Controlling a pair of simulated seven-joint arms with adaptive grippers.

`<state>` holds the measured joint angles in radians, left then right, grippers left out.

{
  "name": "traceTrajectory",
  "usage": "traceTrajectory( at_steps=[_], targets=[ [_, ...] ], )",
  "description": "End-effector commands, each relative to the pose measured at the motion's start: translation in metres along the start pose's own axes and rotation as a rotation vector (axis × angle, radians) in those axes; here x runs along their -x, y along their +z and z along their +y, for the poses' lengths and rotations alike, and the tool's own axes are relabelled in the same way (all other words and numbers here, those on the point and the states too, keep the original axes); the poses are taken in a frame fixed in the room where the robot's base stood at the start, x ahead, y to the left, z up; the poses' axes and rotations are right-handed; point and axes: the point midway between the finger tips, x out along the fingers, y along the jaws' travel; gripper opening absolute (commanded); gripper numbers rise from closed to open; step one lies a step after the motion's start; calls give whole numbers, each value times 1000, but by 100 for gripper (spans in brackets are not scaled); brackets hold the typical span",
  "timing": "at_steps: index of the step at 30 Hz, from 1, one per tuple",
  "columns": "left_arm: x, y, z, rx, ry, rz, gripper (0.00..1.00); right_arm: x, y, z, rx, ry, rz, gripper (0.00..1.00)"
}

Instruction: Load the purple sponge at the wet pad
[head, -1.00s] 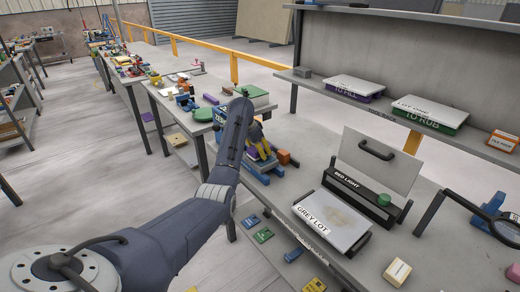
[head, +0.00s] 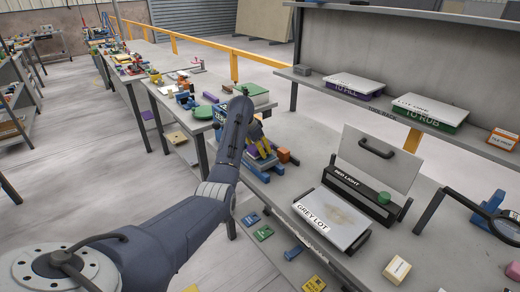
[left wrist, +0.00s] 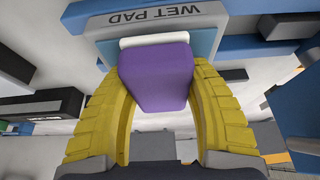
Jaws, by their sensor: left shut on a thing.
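My left gripper (left wrist: 160,95) shows two curved yellow fingers in the left wrist view, shut on the purple sponge (left wrist: 157,78). The sponge sits between the fingers, in front of the wet pad (left wrist: 204,42), a pale blue piece with a white edge under a grey "WET PAD" label. I cannot tell whether the sponge touches the pad. In the head view the gripper (head: 262,140) is small, beside a blue fixture (head: 254,170) at the bench's left end, and my arm hides part of it. My right gripper is in neither view.
A tilted "GREY LOT" board (head: 333,218) and a "RED LIGHT" unit (head: 361,191) stand right of the fixture. An orange block (head: 283,155) is close to the gripper. A shelf with labelled boxes (head: 430,112) runs behind. A magnifier (head: 503,222) stands at right.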

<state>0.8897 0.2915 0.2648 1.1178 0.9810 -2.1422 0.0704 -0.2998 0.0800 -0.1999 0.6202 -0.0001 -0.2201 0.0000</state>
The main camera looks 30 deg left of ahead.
Motion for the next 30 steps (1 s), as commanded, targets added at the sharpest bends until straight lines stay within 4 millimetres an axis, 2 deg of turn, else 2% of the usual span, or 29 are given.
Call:
traceTrajectory(
  at_steps=[30],
  targets=[
    [-8,4,0,0,0,-1,28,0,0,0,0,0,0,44]
  ],
)
